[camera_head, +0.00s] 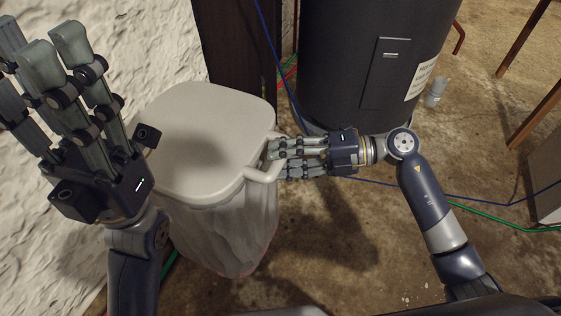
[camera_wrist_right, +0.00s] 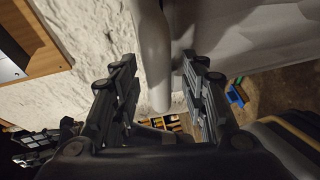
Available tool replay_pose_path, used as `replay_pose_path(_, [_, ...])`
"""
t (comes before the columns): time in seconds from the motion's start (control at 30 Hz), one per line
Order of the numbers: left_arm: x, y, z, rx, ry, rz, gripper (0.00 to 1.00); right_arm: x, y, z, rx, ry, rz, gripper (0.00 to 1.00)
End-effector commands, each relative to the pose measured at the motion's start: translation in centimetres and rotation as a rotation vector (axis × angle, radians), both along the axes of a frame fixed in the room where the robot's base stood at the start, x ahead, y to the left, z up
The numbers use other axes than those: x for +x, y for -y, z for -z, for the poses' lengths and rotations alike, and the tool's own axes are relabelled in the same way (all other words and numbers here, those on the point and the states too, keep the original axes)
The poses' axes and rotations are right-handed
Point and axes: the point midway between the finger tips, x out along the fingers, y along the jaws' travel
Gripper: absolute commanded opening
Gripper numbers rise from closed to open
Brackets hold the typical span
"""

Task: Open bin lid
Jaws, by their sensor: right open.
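A whitish bin with a closed, flat lid (camera_head: 205,130) stands against the wall in the head view, with a bagged translucent body (camera_head: 235,240). A loop-like handle (camera_head: 262,175) sticks out from the lid's right edge. My right gripper (camera_head: 272,158) is at this handle, fingers pointing left. In the right wrist view its fingers (camera_wrist_right: 160,68) are apart, with the pale handle bar (camera_wrist_right: 155,50) between them; I cannot tell whether they touch it. My left gripper (camera_head: 45,55) is raised at the left, in front of the wall, fingers up; its opening is unclear.
A large dark cylindrical tank (camera_head: 350,80) stands behind my right gripper. Blue and green cables (camera_head: 510,229) lie on the floor. A small grey bottle (camera_head: 436,92) stands right of the tank. A rough white wall (camera_head: 150,40) borders the left.

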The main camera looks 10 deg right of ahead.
Motion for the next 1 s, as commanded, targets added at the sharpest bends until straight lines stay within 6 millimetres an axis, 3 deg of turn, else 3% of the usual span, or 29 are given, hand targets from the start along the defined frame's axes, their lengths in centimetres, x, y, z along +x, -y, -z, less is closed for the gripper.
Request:
replay_pose_path(0.4, [-0.03, 0.06, -0.22, 0.001, 0.01, 0.0, 0.4, 0.11, -0.98, 0.09, 0.0, 0.002, 0.0, 0.4])
replay_pose_path(0.6, [-0.02, 0.07, -0.21, 0.001, 0.009, 0.0, 0.4, 0.11, -0.95, 0.1, 0.0, 0.002, 0.0, 0.0])
replay_pose_path(1.0, [-0.11, 0.02, -0.79, 0.0, 0.011, 0.001, 0.4, 0.13, -0.98, -0.42, -0.007, -0.003, -0.001, 0.0])
